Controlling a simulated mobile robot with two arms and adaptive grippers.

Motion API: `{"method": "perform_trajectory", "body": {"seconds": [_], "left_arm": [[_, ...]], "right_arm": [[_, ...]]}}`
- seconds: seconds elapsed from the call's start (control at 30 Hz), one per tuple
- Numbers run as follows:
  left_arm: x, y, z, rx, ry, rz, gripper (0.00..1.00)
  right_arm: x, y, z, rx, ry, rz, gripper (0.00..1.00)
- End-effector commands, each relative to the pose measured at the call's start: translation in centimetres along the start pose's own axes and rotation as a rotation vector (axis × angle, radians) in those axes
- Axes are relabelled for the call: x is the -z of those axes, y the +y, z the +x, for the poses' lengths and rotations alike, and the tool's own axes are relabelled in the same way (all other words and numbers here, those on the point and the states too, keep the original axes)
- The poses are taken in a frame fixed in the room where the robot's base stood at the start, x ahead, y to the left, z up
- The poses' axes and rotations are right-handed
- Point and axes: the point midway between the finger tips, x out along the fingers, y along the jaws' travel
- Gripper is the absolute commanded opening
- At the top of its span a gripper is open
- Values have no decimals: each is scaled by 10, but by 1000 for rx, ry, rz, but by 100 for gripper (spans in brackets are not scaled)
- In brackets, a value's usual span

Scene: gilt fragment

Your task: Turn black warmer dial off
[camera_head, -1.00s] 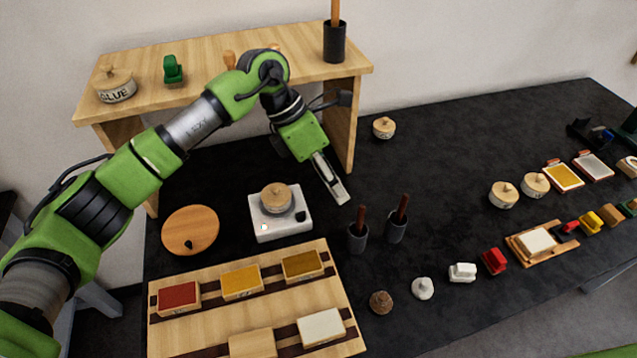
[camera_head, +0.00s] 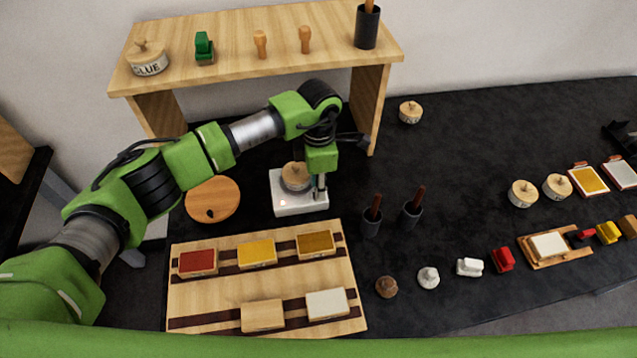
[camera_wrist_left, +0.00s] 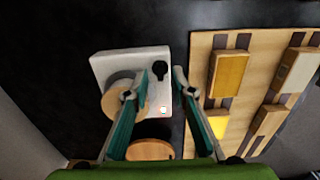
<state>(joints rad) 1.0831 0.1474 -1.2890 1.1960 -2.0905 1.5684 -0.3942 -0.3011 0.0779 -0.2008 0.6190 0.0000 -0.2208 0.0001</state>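The white warmer (camera_head: 287,208) stands on the black table with a round wooden-lidded pot (camera_head: 296,178) on top. It also shows in the wrist view (camera_wrist_left: 112,65). Its black dial (camera_wrist_left: 159,69) is at one corner, and a small glowing light (camera_wrist_left: 163,109) sits at another corner on the same side. In the head view the gripper hides most of the dial. My left gripper (camera_head: 320,194) points down at the warmer's right corner. In the wrist view its two fingers (camera_wrist_left: 161,74) are apart, with the dial between the tips; I cannot tell whether they touch it. My right gripper is not in view.
A round wooden lid or board (camera_head: 212,199) lies left of the warmer. A wooden rack (camera_head: 210,320) with colored blocks is in front. Two dark cups (camera_head: 371,222) (camera_head: 411,215) with handled tools stand to the right. A wooden shelf (camera_head: 250,69) rises behind.

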Motion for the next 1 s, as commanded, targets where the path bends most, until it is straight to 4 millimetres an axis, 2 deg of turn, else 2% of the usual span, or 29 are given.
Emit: {"method": "perform_trajectory", "body": {"seconds": [0.2, 0.47, 0.57, 1.0], "left_arm": [[0, 0, 15, 0, 0, 1, 24], [0, 0, 17, -1, 0, 1, 24], [0, 0, 17, -1, 0, 1, 0], [0, 0, 18, -2, 0, -34, 0]], "right_arm": [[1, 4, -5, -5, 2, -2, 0], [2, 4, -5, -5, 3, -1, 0], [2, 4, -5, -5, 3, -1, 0], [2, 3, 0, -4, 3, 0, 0]]}}
